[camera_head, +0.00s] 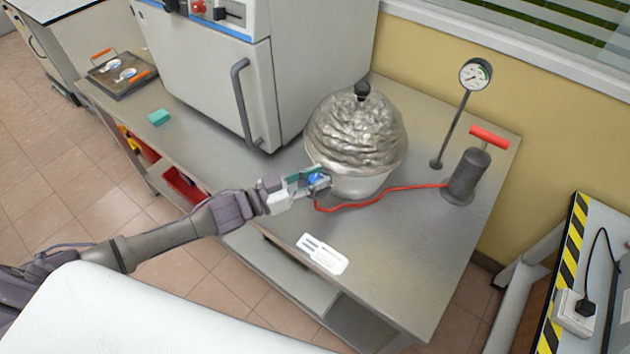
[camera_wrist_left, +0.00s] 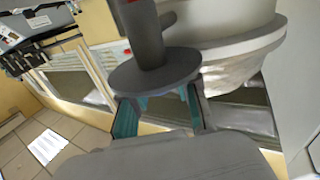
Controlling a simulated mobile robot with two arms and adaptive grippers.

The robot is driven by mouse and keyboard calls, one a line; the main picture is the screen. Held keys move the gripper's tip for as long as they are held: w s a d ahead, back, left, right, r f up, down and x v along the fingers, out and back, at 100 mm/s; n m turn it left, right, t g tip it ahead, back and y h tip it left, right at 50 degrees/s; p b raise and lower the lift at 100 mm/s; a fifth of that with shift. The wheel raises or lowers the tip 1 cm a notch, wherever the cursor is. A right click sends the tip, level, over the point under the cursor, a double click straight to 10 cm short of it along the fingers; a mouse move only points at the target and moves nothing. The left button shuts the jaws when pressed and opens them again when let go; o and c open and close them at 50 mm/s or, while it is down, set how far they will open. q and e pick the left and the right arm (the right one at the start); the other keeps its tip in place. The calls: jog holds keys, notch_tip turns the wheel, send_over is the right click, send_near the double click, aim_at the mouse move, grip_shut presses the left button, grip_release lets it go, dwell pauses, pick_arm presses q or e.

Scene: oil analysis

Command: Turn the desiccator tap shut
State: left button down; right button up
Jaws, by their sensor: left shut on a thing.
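The desiccator (camera_head: 357,135) stands on the steel bench, with a crinkled, silvery dome, a pale lower bowl and a dark knob on top. The blue tap (camera_head: 319,180) is low on its left front side, by the end of the red hose. My left gripper (camera_head: 312,181) reaches in from the left and is shut on the tap, which the fingers partly hide. In the left wrist view the teal fingers (camera_wrist_left: 160,115) stand apart with a little light blue between them. The tap's exact turn angle cannot be made out. My right gripper is not in view.
A red hose (camera_head: 385,194) runs to the hand pump (camera_head: 467,176) with a red handle. A gauge (camera_head: 475,74) on a stalk stands behind. A white oven (camera_head: 215,60) is at the back left. A white card (camera_head: 323,254) lies in front; the bench's front right is clear.

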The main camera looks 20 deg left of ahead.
pick_arm(q)
jog(key=m+g+h+b, duration=0.2)
jog(key=g, duration=0.1)
jog(key=shift+w+a+f, duration=0.1)
jog(key=shift+m+g+h+b, duration=0.65)
jog(key=shift+m+g+h, duration=0.15)
jog(key=shift+m+g, duration=0.5)
jog(key=shift+g, duration=0.3)
jog(key=shift+r, duration=0.2)
jog(key=c, duration=0.8)
grip_release()
jog(key=shift+c, duration=0.2)
jog(key=shift+f, duration=0.1)
jog(key=v, duration=0.7)
jog(key=shift+s+a, duration=0.3)
